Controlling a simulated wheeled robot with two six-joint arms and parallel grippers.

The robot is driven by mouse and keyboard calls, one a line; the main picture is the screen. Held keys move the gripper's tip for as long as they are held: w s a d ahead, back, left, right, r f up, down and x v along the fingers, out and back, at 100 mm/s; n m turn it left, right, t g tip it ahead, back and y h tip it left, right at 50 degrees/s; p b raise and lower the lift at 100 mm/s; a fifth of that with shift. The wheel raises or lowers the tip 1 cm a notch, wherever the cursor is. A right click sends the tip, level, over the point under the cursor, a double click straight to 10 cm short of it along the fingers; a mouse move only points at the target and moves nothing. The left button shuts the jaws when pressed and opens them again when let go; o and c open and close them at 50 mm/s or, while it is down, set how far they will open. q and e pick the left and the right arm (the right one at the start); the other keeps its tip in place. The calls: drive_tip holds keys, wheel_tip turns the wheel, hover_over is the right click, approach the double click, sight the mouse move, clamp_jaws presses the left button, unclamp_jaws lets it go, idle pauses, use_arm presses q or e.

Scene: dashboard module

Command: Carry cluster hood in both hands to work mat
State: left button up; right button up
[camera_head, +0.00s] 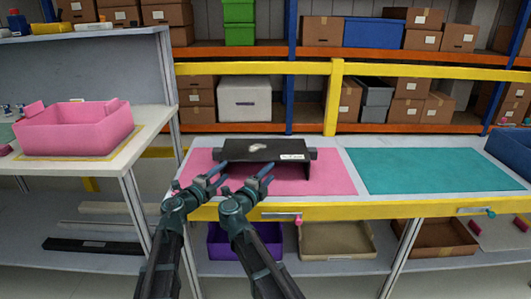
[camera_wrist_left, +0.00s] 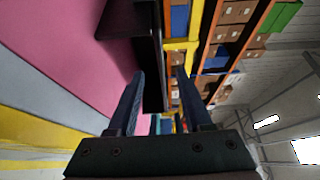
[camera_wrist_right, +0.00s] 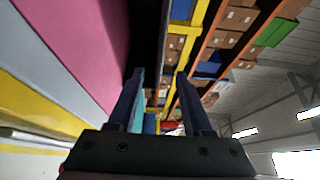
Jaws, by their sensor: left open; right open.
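The cluster hood (camera_head: 270,152) is a wide black part with a pale patch and a small white label. It stands on the pink mat (camera_head: 335,177) of the table, towards its back. My left gripper (camera_head: 221,175) is open in front of the hood's left part. My right gripper (camera_head: 268,175) is open in front of its middle to right part. Dark hood surface (camera_wrist_left: 150,60) shows ahead of and between the left fingers. In the right wrist view dark hood surface (camera_wrist_right: 150,35) shows beyond the fingers. Neither gripper holds it. A teal mat (camera_head: 430,170) lies to the right.
A pink bin (camera_head: 75,127) stands on the left bench. A blue bin (camera_head: 511,150) is at the right edge. Shelves with boxes and a yellow rail (camera_head: 250,68) stand behind the table. The teal mat is bare. A yellow front edge (camera_head: 370,210) runs along the table.

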sight(244, 153)
use_arm(q)
drive_tip(key=x, duration=1.3)
drive_tip(key=shift+w+d, duration=0.25)
drive_tip(key=shift+w, duration=0.05)
use_arm(e)
drive_tip(key=x, duration=1.3)
drive_tip(key=shift+w+d, duration=0.2)
drive_tip(key=shift+w, duration=0.1)
use_arm(q)
clamp_jaws()
use_arm(e)
clamp_jaws()
